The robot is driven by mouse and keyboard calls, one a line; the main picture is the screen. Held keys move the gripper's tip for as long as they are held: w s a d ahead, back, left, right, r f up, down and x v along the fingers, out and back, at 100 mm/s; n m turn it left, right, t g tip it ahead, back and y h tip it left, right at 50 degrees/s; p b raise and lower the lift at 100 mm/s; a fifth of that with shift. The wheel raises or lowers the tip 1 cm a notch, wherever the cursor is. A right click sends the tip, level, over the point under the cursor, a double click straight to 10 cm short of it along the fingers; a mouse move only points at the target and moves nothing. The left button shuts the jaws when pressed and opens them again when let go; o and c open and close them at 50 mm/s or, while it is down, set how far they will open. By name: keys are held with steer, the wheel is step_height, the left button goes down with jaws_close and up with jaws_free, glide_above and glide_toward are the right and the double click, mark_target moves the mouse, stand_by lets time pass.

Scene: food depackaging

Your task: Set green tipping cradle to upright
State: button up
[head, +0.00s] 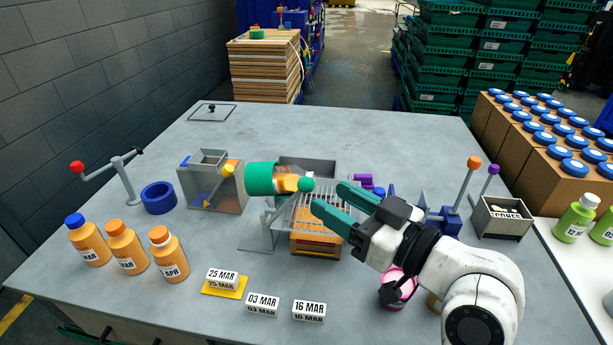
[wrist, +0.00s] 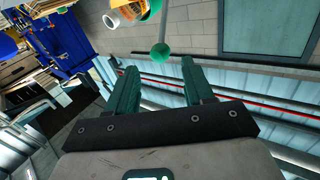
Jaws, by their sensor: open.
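The green tipping cradle (head: 260,179) lies on its side above a wire grate (head: 318,210). It holds an orange bottle (head: 286,184) with its mouth end towards the right. A round green knob (head: 307,184) shows beside the bottle's mouth. My gripper (head: 326,193) is open, its two teal fingers pointing left just right of the knob. In the wrist view the gripper (wrist: 158,66) has the knob (wrist: 161,51) just beyond and between its fingertips, on a grey rod. The cradle (wrist: 153,8) and bottle (wrist: 131,11) are partly cut off at the top there.
A grey bin (head: 213,190) with a yellow lever stands left of the cradle. Orange bottles (head: 124,245) and date blocks (head: 263,304) stand at the front left. Orange- and purple-knobbed levers (head: 473,164) stand right of my arm.

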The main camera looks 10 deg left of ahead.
mark_target(313, 188)
steer(key=p+x, duration=0.1)
steer(key=x, duration=0.6)
steer(key=shift+c, duration=0.2)
jaws_close()
stand_by(0.4)
